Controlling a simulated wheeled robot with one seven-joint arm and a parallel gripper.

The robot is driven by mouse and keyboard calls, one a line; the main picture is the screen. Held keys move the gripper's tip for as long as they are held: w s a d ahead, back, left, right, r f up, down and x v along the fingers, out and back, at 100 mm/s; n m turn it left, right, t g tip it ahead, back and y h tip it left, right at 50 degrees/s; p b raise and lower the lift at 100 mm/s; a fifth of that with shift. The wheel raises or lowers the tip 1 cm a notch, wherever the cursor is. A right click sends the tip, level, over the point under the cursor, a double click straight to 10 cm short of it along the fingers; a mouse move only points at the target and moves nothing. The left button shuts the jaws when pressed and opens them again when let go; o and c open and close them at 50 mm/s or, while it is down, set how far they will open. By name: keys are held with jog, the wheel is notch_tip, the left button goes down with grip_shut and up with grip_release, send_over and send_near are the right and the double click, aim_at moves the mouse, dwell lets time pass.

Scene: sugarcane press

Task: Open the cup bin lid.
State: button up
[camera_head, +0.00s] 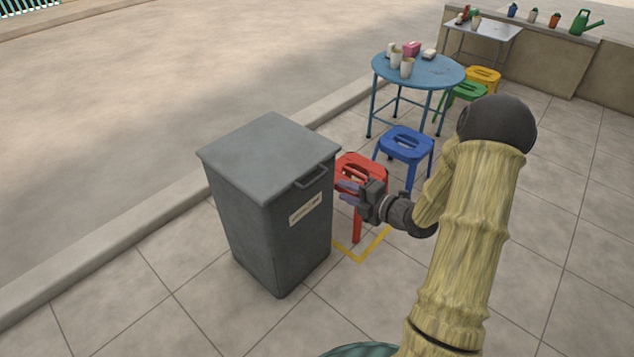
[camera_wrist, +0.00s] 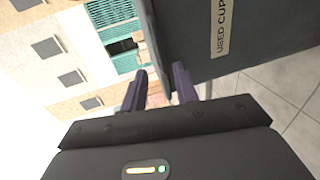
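The cup bin (camera_head: 270,235) is a tall dark grey bin with a pale label on its right-hand face; part of the label reads "USED CUP" in the wrist view (camera_wrist: 221,28). Its grey lid (camera_head: 265,150) lies flat and shut on top. A bar handle (camera_head: 311,179) sticks out from the lid's front right edge. My gripper (camera_head: 343,191) is to the right of the bin, a little lower than the handle and apart from it.
A red stool (camera_head: 362,168) stands right behind my gripper, with a yellow floor marking (camera_head: 362,252) by it. A blue stool (camera_head: 406,146) and a round blue table (camera_head: 420,70) with cups are farther back. A kerb (camera_head: 100,245) runs behind the bin. The tiles in front are clear.

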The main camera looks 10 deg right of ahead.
aim_at(317, 177)
jog(key=b+x, duration=0.2)
jog(key=x, duration=0.9)
jog(key=shift+b, duration=0.3)
jog(key=shift+c, duration=0.2)
grip_shut()
